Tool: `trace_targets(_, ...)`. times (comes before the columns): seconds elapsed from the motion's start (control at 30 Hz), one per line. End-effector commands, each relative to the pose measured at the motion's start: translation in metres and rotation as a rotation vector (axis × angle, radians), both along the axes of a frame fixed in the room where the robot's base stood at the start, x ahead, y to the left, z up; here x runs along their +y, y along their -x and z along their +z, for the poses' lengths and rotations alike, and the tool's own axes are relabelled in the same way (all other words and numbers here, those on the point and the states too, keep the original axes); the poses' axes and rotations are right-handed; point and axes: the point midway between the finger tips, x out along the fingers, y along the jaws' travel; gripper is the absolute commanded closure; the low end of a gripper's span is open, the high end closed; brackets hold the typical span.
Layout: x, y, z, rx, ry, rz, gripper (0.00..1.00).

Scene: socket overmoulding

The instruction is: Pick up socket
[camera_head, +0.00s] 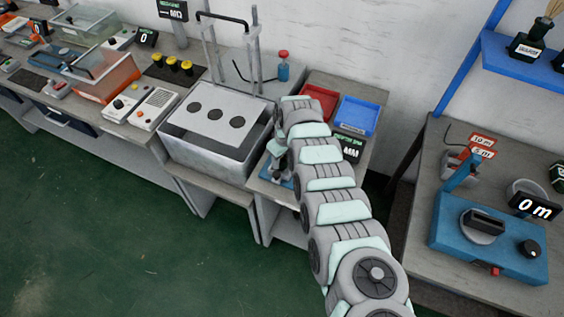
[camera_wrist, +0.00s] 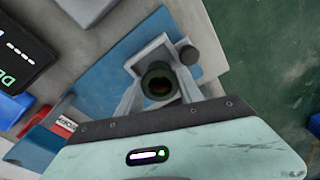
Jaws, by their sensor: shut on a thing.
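A dark green, round socket (camera_wrist: 157,85) with an open, brownish middle shows in the wrist view. My gripper (camera_wrist: 161,94) has one light grey finger on each side of the socket and is shut on it. A light grey fixture (camera_wrist: 150,56) with a dark round knob is just beyond the socket, over a blue plate (camera_wrist: 104,87). I cannot tell whether the socket still touches the fixture. In the head view my arm reaches to the bench beside the white tank, and the socket is hidden there.
A white tank (camera_head: 206,149) with a lid with three dark holes stands left of my arm. A red tray (camera_head: 318,101) and a blue tray (camera_head: 357,116) lie behind it, by a dark display (camera_head: 348,149). A bench with a blue device (camera_head: 447,246) is at right.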

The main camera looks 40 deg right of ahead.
Motion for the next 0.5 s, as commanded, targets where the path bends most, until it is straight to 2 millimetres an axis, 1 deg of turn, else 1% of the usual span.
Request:
trace_targets(0.03,0.0,0.0001,-0.0001,0.0,0.0,0.0,0.73)
trace_targets(0.07,0.0,0.0001,-0.0001,0.0,0.0,0.0,0.75)
trace_targets(0.37,0.0,0.0,0.0,0.0,0.0,0.0,1.0)
trace_targets(0.5,0.0,0.0001,-0.0001,0.0,0.0,0.0,1.0)
